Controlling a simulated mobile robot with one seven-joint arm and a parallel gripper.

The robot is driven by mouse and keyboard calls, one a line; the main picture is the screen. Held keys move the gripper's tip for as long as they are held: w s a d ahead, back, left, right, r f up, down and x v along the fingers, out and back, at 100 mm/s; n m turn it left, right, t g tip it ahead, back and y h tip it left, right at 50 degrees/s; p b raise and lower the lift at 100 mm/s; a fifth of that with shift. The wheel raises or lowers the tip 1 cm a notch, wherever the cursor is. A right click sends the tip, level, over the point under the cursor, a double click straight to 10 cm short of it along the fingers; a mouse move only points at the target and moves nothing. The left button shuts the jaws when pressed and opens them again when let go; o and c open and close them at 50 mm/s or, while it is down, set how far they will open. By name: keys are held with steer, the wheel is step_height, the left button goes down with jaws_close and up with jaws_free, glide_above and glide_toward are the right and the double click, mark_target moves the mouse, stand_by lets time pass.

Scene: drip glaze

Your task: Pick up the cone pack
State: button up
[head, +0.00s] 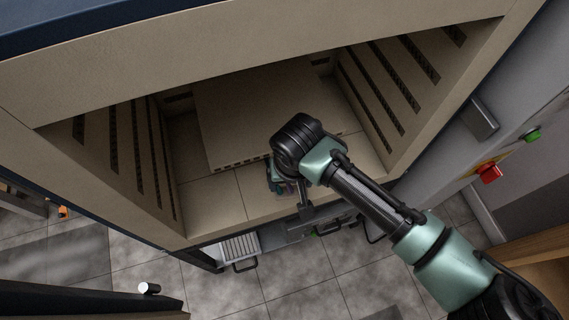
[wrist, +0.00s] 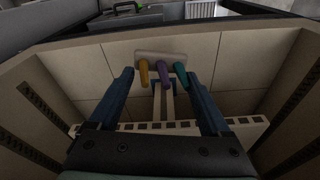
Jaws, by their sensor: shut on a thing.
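The cone pack (wrist: 163,58) shows in the wrist view as a pale flat base with a yellow, a purple and a teal cone leaning from it. Small purple and teal parts of the cone pack (head: 283,187) show just below the wrist, near the kiln's front opening.
The beige kiln (head: 135,95) has slotted side walls close on both sides. A flat kiln shelf (head: 235,110) lies behind the wrist, with bare floor tiles (head: 215,200) in front. A wire-rack drawer (head: 240,247) and handles sit below the opening. A red button (head: 489,173) is at right.

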steer(key=s+d, duration=0.4)
steer(key=s, duration=0.9)
steer(key=w+a+r+m+p, duration=0.1)
steer(key=w+a+r+p, duration=0.5)
steer(key=w+r+p, duration=0.2)
steer(key=r+p, duration=0.1)
steer(key=p, duration=0.1)
steer(key=shift+w+p, duration=0.2)
steer(key=shift+p, duration=0.1)
steer(key=shift+d, duration=0.2)
